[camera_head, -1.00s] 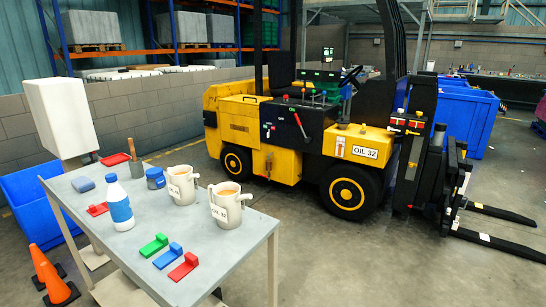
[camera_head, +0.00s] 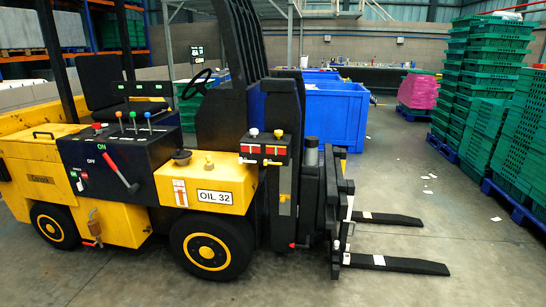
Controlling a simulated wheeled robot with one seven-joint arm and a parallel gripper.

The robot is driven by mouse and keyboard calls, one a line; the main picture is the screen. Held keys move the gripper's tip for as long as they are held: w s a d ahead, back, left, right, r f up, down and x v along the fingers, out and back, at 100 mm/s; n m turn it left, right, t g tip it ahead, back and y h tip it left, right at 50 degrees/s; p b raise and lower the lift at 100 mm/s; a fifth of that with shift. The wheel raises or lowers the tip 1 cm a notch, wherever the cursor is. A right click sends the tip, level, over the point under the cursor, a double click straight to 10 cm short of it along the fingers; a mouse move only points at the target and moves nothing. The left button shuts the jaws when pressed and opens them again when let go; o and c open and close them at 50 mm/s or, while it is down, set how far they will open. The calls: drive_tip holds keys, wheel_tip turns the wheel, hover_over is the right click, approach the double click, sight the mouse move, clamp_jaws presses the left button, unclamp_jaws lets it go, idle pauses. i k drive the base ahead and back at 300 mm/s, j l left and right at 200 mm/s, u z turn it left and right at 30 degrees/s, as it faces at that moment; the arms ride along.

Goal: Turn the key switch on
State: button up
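The yellow and black forklift (camera_head: 225,190) stands at the left and middle of the head view, its forks pointing right. Its black side panel (camera_head: 75,155) carries green ON and white OFF lettering beside a red-handled lever (camera_head: 120,174), which slants down to the right. A small red and white fitting (camera_head: 81,180) sits low on the panel's left. Which of these is the key switch, and any key in it, is too small to tell. Small knobbed levers (camera_head: 133,116) stand on top of the panel. My gripper is not in view.
The forks (camera_head: 390,264) stick out low over the floor at the right. Blue bins (camera_head: 330,115) stand behind the forklift. Stacks of green crates (camera_head: 490,95) and a pink stack (camera_head: 418,90) stand at the right. The floor (camera_head: 425,205) between forks and crates is mostly clear.

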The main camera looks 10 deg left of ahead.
sight(100, 131)
drive_tip(key=i+u, duration=0.25)
drive_tip(key=i, duration=0.2)
drive_tip(key=i+u, duration=0.3)
drive_tip(key=i, duration=0.2)
drive_tip(key=i+l+u, duration=0.1)
drive_tip(key=i+u, duration=0.15)
drive_tip(key=i, duration=0.2)
drive_tip(key=i+l+u, duration=0.3)
drive_tip(key=i+j+u, duration=0.25)
drive_tip(key=i+u, duration=0.25)
drive_tip(key=i, duration=0.5)
drive_tip(key=i+l+u, duration=0.1)
drive_tip(key=i+u, duration=0.4)
drive_tip(key=i, duration=0.45)
drive_tip(key=i+j+z, duration=0.2)
drive_tip(key=i+j, duration=0.15)
drive_tip(key=i, duration=0.3)
drive_tip(key=i+j+z, duration=0.2)
drive_tip(key=i+j, duration=0.25)
drive_tip(key=i, duration=0.15)
